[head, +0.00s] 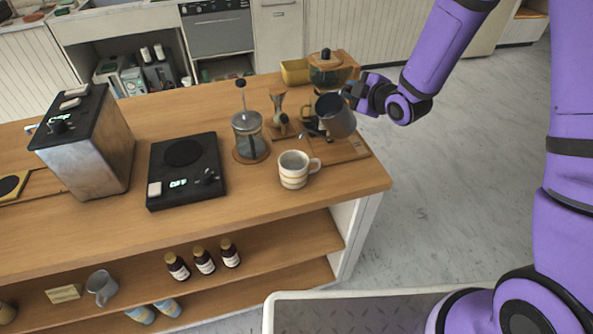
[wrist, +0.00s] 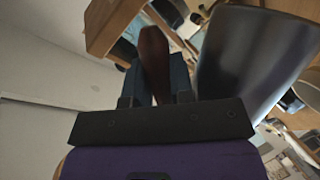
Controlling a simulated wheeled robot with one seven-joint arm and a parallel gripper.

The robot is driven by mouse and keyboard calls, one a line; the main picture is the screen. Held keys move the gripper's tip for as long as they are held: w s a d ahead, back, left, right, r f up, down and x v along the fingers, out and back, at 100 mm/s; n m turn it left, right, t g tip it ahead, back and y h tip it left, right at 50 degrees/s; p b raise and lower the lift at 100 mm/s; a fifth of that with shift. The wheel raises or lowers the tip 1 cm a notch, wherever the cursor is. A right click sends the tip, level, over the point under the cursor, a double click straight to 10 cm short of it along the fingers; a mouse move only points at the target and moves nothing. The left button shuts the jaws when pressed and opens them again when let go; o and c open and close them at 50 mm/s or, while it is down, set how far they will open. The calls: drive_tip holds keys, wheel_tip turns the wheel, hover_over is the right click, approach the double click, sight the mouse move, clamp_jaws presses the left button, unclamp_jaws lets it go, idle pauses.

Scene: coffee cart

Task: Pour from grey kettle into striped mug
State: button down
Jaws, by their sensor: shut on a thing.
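The grey kettle (head: 335,115) is held up above the right end of the wooden counter, tilted with its open top toward the left. My gripper (head: 353,93) is shut on its handle. In the wrist view the brown handle (wrist: 154,62) lies between the fingers of my gripper (wrist: 154,80), and the grey kettle body (wrist: 250,55) fills the upper right. The striped mug (head: 294,171) stands upright on the counter near its front right corner, below and to the left of the kettle. Its handle points right.
A French press (head: 248,135) stands left of the mug, with a glass carafe (head: 278,108) behind. A black scale (head: 186,170) lies farther left. A wooden board (head: 343,150) lies under the kettle. Bare counter surrounds the mug's front.

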drive_tip(key=shift+r, duration=0.1)
idle(0.3)
drive_tip(key=shift+a+r, duration=0.15)
drive_tip(key=shift+r, duration=0.2)
drive_tip(key=shift+s+n, duration=0.1)
drive_tip(key=shift+n, duration=0.2)
drive_tip(key=shift+a+r, duration=0.1)
drive_tip(key=shift+r, duration=0.15)
drive_tip(key=shift+f, duration=0.1)
idle(1.3)
drive_tip(key=shift+w+d+f+m, duration=0.1)
drive_tip(key=shift+d+f+m, duration=0.1)
drive_tip(key=shift+f, duration=0.25)
drive_tip(key=shift+w+d+f+m, duration=0.1)
drive_tip(key=shift+f+m, duration=0.1)
drive_tip(key=shift+f, duration=0.25)
drive_tip(key=shift+r, duration=0.1)
